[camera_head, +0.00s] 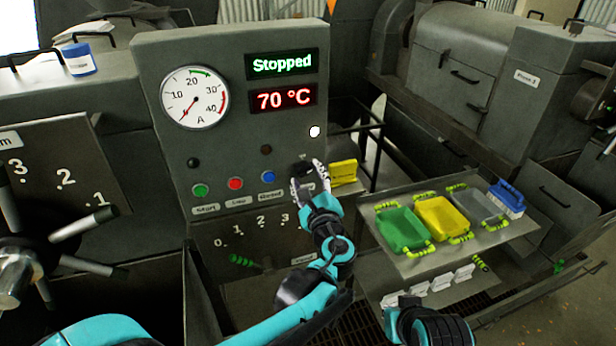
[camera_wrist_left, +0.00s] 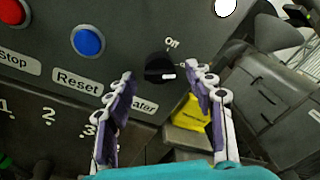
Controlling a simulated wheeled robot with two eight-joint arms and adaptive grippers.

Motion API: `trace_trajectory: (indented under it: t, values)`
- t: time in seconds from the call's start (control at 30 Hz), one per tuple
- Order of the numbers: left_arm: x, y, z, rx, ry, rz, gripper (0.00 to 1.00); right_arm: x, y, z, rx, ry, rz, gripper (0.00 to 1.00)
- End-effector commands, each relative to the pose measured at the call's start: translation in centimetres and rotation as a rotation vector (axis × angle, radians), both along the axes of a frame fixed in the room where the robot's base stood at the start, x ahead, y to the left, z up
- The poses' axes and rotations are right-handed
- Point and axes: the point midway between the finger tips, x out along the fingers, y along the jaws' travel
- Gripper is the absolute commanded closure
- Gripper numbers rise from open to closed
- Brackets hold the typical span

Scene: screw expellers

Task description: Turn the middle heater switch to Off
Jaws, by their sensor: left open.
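The heater switch is a black round knob (camera_wrist_left: 160,68) on the grey control panel (camera_head: 230,110). In the left wrist view its white mark is at the lower right, away from the "Off" label above the knob. A second label to its right is mostly hidden by a finger, and the name plate below is partly covered. My left gripper (camera_wrist_left: 160,75) is open, with one finger on each side of the knob; contact cannot be told. In the head view my left gripper (camera_head: 311,183) is at the panel's lower right, partly covering the knob (camera_head: 301,169).
Green (camera_head: 200,190), red (camera_head: 235,184) and blue (camera_head: 268,177) buttons sit left of the knob. The display reads "Stopped" and 70 °C. A yellow block (camera_head: 344,172) is just right of the panel. A cart (camera_head: 408,265) with coloured trays stands further right.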

Motion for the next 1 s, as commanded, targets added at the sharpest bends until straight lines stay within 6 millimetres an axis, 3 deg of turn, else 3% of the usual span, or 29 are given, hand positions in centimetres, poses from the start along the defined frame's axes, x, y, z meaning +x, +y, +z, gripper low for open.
trace_trajectory:
  t: [0.37,0.57,1.0]
  values:
    - [0.99,0.25,0.01,-0.001,0.001,-0.001,0.46,0.00,0.00,-0.11,0.000,0.000,0.000,1.00]
    - [0.98,0.26,0.00,-0.002,0.000,-0.001,0.94,0.00,0.00,-0.11,0.000,0.000,0.000,1.00]
    - [0.95,0.31,-0.11,-0.063,-0.018,0.001,0.95,0.00,0.00,-0.28,0.000,0.000,0.000,1.00]
